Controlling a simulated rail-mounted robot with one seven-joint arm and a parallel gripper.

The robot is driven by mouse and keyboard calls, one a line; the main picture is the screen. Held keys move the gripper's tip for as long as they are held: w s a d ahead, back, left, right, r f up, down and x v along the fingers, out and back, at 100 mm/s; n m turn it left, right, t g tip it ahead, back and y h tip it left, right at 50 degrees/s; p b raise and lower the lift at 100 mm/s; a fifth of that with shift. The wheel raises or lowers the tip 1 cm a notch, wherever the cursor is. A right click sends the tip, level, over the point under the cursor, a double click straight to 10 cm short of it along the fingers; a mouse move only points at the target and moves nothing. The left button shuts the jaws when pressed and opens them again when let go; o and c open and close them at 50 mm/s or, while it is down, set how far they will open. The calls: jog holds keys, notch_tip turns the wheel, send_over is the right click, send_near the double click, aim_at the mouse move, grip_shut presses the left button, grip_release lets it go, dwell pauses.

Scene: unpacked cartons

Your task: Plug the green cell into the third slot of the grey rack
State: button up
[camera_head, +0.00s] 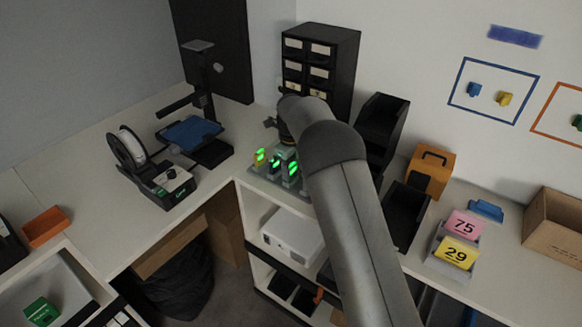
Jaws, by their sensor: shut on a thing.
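The grey rack (257,173) stands on the counter near the inner corner, left of my arm. My gripper (284,139) points down over the rack and is shut on what seems to be the green cell. My own arm and wrist hide most of the fingers and the held cell. I cannot tell whether the held cell is above a slot or inside it, nor make out the third slot.
A black drawer cabinet (318,62) stands close behind the rack. Dark bins (380,130) and an orange box (430,171) stand to the right. A printer-like machine with a blue plate (190,133) is left. The counter between it and the rack is clear.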

aim_at(291, 166)
jog(key=shift+f, duration=0.2)
jog(key=o, duration=1.3)
notch_tip(291, 166, up, 18)
jog(key=shift+f+b, duration=0.25)
jog(key=shift+b, duration=0.45)
